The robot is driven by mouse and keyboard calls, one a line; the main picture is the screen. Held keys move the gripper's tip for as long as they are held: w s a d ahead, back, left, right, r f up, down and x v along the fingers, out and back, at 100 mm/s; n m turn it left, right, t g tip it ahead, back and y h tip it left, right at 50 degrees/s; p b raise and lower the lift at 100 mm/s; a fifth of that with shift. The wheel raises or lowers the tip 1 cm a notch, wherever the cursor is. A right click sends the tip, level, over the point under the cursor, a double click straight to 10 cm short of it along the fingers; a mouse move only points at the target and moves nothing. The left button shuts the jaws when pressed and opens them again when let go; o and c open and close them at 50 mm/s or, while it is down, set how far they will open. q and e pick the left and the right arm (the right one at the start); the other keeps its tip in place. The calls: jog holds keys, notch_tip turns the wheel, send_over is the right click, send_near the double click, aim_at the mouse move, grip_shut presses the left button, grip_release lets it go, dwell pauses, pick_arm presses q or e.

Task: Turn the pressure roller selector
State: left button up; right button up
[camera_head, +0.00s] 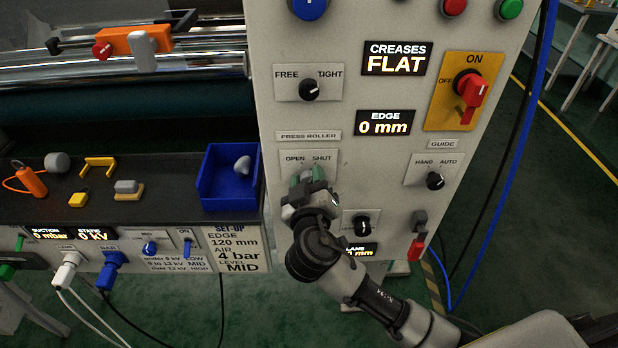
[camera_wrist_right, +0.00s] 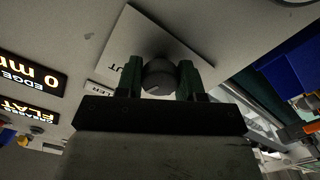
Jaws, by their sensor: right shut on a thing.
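The pressure roller selector sits on the light panel under the PRESS ROLLER label (camera_head: 308,135). Its plate (camera_head: 297,158) reads OPEN on the left and SHUT on the right. My right gripper (camera_head: 312,180) is in front of the plate and covers most of the knob in the head view. In the right wrist view, the dark round knob (camera_wrist_right: 158,76) is between the two green fingers of the right gripper (camera_wrist_right: 160,82), which are shut on it. Which way the knob points cannot be told. My left gripper is not in view.
Nearby on the panel are the FREE/TIGHT knob (camera_head: 309,89), the HAND/AUTO guide knob (camera_head: 435,181), a lower knob (camera_head: 363,224) and a red ON/OFF switch (camera_head: 471,92). Displays read FLAT and 0 mm. A blue bin (camera_head: 212,187) and small parts lie on the dark shelf at left.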

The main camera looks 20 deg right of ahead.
jog(key=n+p, duration=0.2)
jog(key=n, duration=0.2)
jog(key=shift+r+n, duration=0.15)
jog(key=shift+n, duration=0.15)
jog(key=n+p, duration=0.2)
jog(key=n, duration=0.2)
jog(key=shift+n, duration=0.4)
jog(key=shift+f, duration=0.2)
jog(key=o, duration=0.9)
jog(key=shift+b+v, duration=1.25)
jog(key=shift+v, duration=4.2)
